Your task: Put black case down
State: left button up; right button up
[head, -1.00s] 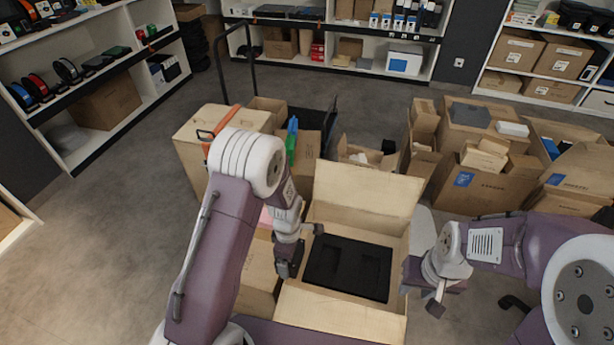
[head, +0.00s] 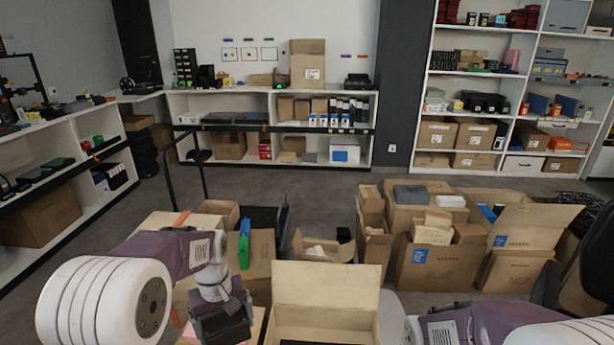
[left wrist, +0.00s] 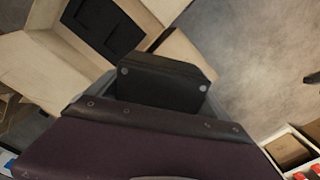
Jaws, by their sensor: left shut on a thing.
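My left gripper (head: 222,322) is low in the head view, left of the open carton, shut on a dark thing. In the left wrist view a flat black piece (left wrist: 165,78) shows at the jaws, which I take for the black case; its far side is hidden. The open carton (head: 325,290) is at the bottom of the head view.
Open cartons (head: 435,262) crowd the floor behind, to the right. A green and blue item (head: 244,245) stands among boxes behind my left gripper. A white shelf (head: 270,104) lines the back wall, with another shelf (head: 88,140) at left. Grey floor (head: 310,182) lies clear before the back shelf.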

pick_arm(q)
jog(key=s+m, duration=0.2)
jog(key=m, duration=0.1)
jog(key=shift+s+m, duration=0.1)
jog(key=shift+m, duration=0.2)
jog(key=shift+s+m, duration=0.3)
jog(key=shift+m, duration=0.6)
notch_tip(320, 180, up, 13)
jog(key=s+p, duration=0.1)
jog(key=p, duration=1.9)
jog(key=shift+s+p, duration=0.3)
jog(key=shift+p, duration=0.1)
